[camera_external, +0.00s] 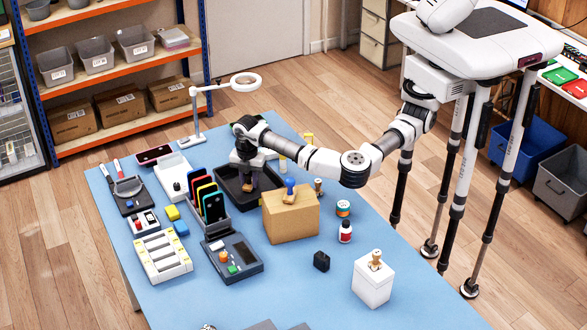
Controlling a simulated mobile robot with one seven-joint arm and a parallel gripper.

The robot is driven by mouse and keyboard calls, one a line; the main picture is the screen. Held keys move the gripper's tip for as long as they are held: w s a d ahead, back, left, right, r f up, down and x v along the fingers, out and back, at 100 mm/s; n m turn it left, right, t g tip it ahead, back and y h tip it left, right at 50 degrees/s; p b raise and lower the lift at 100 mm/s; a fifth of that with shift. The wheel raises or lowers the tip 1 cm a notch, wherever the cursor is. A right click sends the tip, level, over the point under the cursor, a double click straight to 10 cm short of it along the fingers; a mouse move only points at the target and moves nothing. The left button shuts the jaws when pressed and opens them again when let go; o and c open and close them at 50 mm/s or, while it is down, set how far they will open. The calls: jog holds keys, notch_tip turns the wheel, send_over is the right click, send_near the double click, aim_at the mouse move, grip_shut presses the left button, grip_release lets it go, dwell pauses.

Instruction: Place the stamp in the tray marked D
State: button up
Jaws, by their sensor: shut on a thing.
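My gripper (247,176) points down over a black tray (227,196) at the middle of the blue table. It is shut on a small dark brownish thing (248,185), which is too small and shaded to tell whether it is a stamp. Whether that thing touches the tray floor cannot be told. No letter D can be read on the tray. Wooden stamp-like pieces show elsewhere: one (375,260) on a white box, one (318,187) behind the cardboard box, and one with a blue knob (290,190) on that box.
The cardboard box (291,222) stands right in front of the black tray. A phone rack (212,219) is to its left, and a magnifier lamp (195,120) stands behind. A red-and-white bottle (345,231), a black block (321,261) and the white box (373,284) are at right.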

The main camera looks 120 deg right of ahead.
jog(key=shift+f, duration=0.2)
jog(key=o, duration=1)
jog(key=shift+c, duration=0.2)
jog(key=shift+r, duration=0.1)
notch_tip(320, 180, up, 12)
jog(key=shift+r+b, duration=0.15)
jog(key=shift+b, duration=0.65)
